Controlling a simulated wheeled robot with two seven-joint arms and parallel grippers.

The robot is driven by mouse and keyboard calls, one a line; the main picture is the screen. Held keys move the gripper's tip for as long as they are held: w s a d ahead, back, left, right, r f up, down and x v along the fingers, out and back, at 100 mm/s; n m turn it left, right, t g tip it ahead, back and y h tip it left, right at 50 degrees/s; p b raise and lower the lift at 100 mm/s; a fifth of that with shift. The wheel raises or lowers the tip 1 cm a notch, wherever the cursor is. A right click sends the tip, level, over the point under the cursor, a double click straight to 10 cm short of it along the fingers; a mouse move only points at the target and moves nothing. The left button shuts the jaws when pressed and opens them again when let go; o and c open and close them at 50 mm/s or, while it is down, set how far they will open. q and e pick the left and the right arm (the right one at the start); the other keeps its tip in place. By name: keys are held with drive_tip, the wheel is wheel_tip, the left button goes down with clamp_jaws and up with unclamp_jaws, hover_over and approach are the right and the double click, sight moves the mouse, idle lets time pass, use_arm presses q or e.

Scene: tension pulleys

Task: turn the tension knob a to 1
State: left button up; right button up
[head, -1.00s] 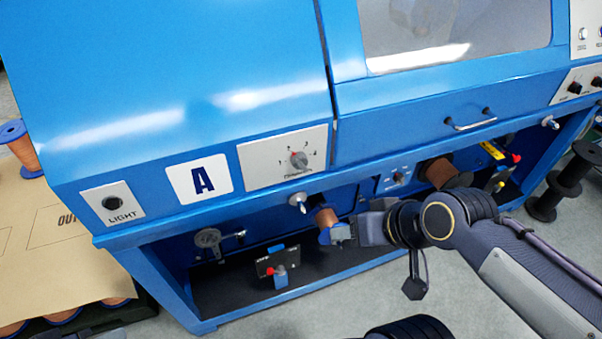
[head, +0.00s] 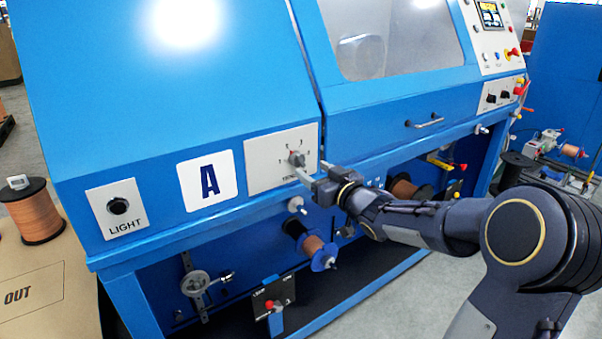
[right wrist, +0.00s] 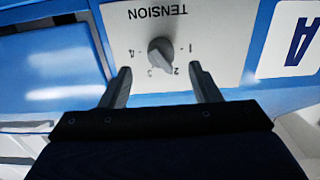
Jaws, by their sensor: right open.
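The tension knob a (head: 296,158) is a small grey knob on a pale plate (head: 262,170) to the right of the big letter A. In the right wrist view the knob (right wrist: 160,52) appears upside down with its scale from 1 to 4, and its pointer looks to be between 2 and 3. My right gripper (head: 311,171) is open and empty in front of the plate. In the right wrist view its fingertips (right wrist: 160,69) lie on either side of the knob's dial, apart from the knob. My left gripper is out of view.
A LIGHT switch (head: 118,206) is on the panel at left. A white-tipped peg (head: 296,205) and a copper spool (head: 312,244) are just below the plate. A drawer handle (head: 425,124) lies to the right. The blue cabinet front is a flat obstacle.

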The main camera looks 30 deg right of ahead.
sight(302, 164)
drive_tip(key=w, duration=0.5)
drive_tip(key=shift+w+a, duration=0.2)
drive_tip(key=shift+a, duration=0.1)
drive_tip(key=c, duration=1)
